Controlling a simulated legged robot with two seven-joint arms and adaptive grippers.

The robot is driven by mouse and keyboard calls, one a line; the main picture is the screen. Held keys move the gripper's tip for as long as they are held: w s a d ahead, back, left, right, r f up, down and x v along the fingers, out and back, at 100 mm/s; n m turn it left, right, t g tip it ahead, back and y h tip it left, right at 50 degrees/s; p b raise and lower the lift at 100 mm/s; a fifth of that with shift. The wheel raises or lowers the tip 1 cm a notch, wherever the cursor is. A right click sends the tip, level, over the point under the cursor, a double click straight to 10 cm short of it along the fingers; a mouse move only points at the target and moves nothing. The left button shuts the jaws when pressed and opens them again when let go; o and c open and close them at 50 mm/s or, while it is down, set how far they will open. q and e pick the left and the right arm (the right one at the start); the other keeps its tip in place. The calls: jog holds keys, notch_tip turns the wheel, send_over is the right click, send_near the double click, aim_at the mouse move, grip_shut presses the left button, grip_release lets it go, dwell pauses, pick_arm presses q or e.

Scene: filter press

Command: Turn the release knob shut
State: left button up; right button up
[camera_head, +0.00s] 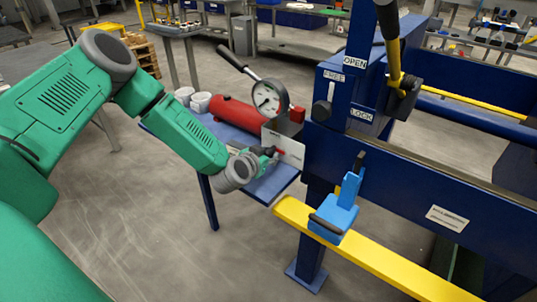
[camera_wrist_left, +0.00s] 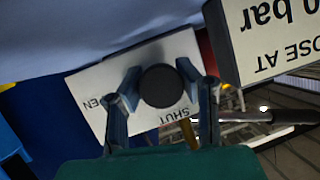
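The release knob (camera_wrist_left: 160,86) is a round black knob in front of a white plate (camera_wrist_left: 92,92) lettered SHUT, with another word ending in EN partly covered. In the head view, my left gripper (camera_head: 270,153) reaches the white plate (camera_head: 287,149) at the end of the red cylinder (camera_head: 233,115); the knob is mostly hidden there. The knob's turn angle cannot be told. My right gripper is not in view.
A pressure gauge (camera_head: 266,96) and a black-gripped lever (camera_head: 232,59) stand just behind the knob. A sign (camera_wrist_left: 272,35) is close beside the gripper. The blue press frame (camera_head: 400,180), a yellow bar (camera_head: 385,262) and a blue bracket (camera_head: 335,214) lie to the right.

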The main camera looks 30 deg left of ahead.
pick_arm(q)
grip_shut()
jog(key=n+h+b, duration=0.2)
jog(key=shift+f+n+g+b, duration=0.2)
jog(key=shift+n+g+b, duration=0.1)
jog(key=shift+n+b, duration=0.1)
jog(key=n+h+b, duration=0.1)
jog(key=b, duration=0.2)
jog(key=n+h+b, duration=0.1)
jog(key=b, duration=0.2)
jog(key=n+h+b, duration=0.1)
jog(key=n+b, duration=0.1)
jog(key=b, duration=0.1)
jog(key=shift+a+f, duration=0.1)
jog(key=shift+f, duration=0.15)
jog(key=n+t+h+b, duration=0.1)
jog(key=n+h+b, duration=0.2)
jog(key=b, duration=1)
jog(key=shift+r+n+b, duration=0.1)
jog(key=shift+n+b, duration=0.3)
jog(key=shift+n, duration=0.5)
jog(key=shift+r+n+h+b, duration=0.2)
jog(key=shift+n+h+b, duration=0.1)
jog(key=shift+b, duration=0.55)
